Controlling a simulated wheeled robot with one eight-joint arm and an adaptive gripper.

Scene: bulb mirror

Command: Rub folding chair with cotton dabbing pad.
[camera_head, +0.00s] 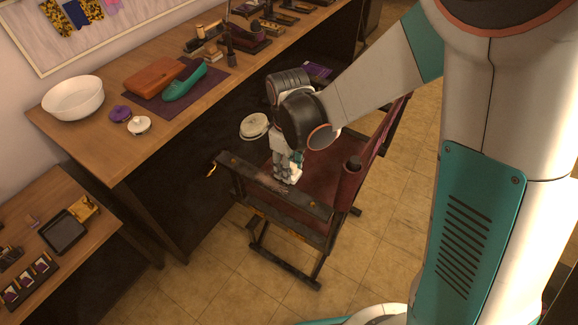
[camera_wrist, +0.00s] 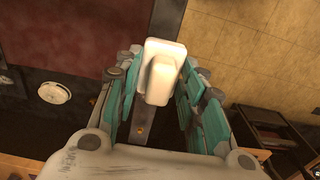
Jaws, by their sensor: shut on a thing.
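The folding chair (camera_head: 318,158) has a dark wooden frame and a maroon seat, and stands on the tiled floor beside the workbench. My gripper (camera_head: 289,172) points down at the chair's near armrest (camera_head: 262,182). In the wrist view my gripper (camera_wrist: 160,80) is shut on the white cotton dabbing pad (camera_wrist: 163,52), which sits between the teal-lined fingers. The maroon seat (camera_wrist: 55,30) shows at the upper left there. The pad is close above or against the dark armrest; I cannot tell whether they touch. In the head view the pad is small and partly hidden by the fingers.
The workbench (camera_head: 95,140) runs behind the chair, with a white bowl (camera_head: 73,98), a brown case (camera_head: 157,76) and a green shoe (camera_head: 184,83). A lower table (camera_head: 45,180) with a black tray (camera_head: 66,233) is at left. Tiled floor (camera_head: 215,275) in front is clear.

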